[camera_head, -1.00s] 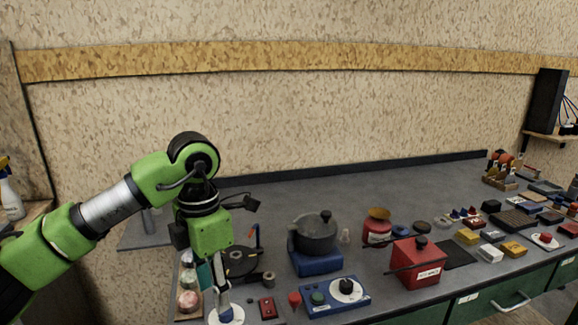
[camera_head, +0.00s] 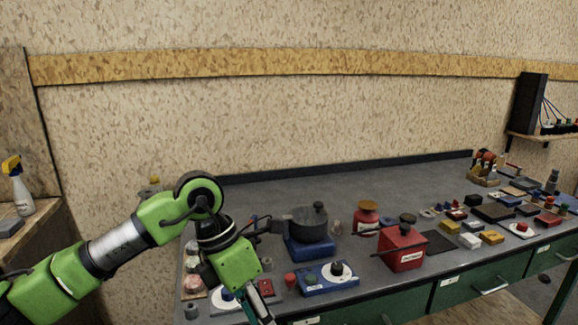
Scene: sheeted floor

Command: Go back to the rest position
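My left arm (camera_head: 150,240) comes in from the left, green with a grey band. It bends down at a black and green joint near the left end of the bench. Its wrist and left gripper (camera_head: 256,302) hang low over the front left edge of the bench, and the lower end runs close to the bottom of the picture. The fingers are small and partly hidden, so their opening is unclear. My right gripper is not in view.
The grey bench (camera_head: 345,185) holds a dark pot (camera_head: 308,228) on a blue base, a blue dial box (camera_head: 327,281), a red box (camera_head: 402,250) and several small blocks to the right. A spray bottle (camera_head: 20,190) stands on a side shelf. The back of the bench is clear.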

